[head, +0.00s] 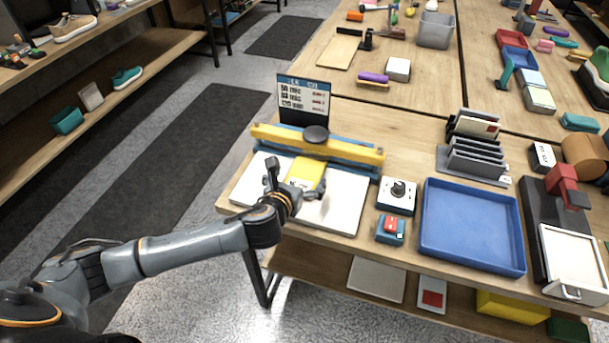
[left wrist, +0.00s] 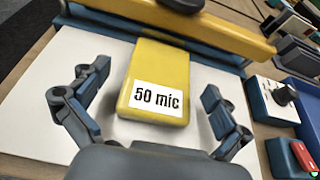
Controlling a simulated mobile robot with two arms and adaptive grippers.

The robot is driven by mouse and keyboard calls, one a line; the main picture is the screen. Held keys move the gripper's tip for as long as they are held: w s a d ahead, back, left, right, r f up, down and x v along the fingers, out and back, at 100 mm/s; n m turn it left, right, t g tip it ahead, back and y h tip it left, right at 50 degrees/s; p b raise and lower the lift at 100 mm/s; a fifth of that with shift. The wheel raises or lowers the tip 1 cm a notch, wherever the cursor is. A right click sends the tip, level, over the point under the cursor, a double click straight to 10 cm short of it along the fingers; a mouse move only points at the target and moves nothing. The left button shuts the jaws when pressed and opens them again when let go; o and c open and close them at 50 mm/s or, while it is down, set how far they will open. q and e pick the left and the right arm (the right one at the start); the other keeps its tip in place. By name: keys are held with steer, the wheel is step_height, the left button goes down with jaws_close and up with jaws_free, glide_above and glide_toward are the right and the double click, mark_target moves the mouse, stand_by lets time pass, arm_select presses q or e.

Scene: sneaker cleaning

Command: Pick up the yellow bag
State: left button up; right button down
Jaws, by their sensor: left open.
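In the left wrist view the yellow bag (left wrist: 158,80) carries a white label reading "50 mic". My left gripper (head: 296,190) is open over the near end of the bag. In the left wrist view its fingers (left wrist: 148,104) stand on either side of the bag, apart from it. In the head view the gripper hides part of the bag's near end. My right gripper is not in view.
The device's yellow bar (head: 318,146) with a dark knob crosses behind the bag. A sign (head: 305,98) stands behind it. A dial box (head: 396,197), a red-button box (head: 391,229) and a blue tray (head: 471,226) stand to the right.

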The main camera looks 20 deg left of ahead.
mark_target(304, 172)
arm_select(q)
steer(key=shift+f+x, duration=0.25)
steer(key=shift+x, duration=1.7)
steer(key=shift+s+d, duration=0.15)
steer(key=c, duration=1.1)
steer(key=shift+c, duration=0.2)
steer(key=shift+r, duration=0.15)
